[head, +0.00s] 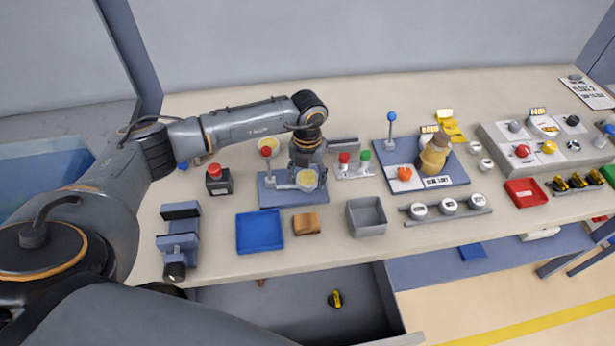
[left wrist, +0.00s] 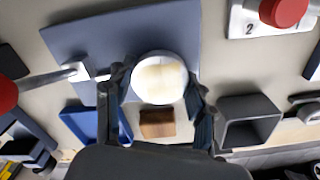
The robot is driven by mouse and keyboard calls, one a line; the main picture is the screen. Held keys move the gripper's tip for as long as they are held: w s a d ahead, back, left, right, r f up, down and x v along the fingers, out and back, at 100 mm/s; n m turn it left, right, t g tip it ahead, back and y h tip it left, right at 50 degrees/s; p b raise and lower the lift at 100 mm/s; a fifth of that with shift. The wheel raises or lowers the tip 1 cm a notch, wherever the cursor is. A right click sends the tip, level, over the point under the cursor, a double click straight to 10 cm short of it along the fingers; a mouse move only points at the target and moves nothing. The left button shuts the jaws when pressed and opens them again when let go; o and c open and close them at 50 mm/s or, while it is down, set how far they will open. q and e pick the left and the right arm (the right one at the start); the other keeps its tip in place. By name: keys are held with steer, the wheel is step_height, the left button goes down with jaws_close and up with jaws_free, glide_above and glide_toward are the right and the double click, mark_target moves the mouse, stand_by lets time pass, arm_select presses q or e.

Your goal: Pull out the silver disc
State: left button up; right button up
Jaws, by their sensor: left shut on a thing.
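The silver disc (head: 307,180) is round, with a pale rim and a yellowish face. It is at the front of a blue-grey base plate (head: 275,198). My left gripper (head: 305,168) reaches down over the plate from behind the disc. In the left wrist view, the fingers of my left gripper (left wrist: 157,95) lie on both sides of the silver disc (left wrist: 160,78) and hold it. Whether the disc is clear of its seat cannot be told. A red-knobbed lever (head: 266,153) stands at the left of the plate. My right gripper is not in view.
A blue tray (head: 260,246), a brown block (head: 307,224) and a grey open box (head: 367,229) lie in front of the plate. Red and green buttons (head: 353,164) stand to its right. An open drawer (head: 285,304) is below the table edge.

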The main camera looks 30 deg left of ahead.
mark_target(308, 178)
arm_select(q)
steer(key=shift+r, duration=0.3)
steer(key=shift+r+p, duration=1.5)
steer(key=shift+r, duration=0.65)
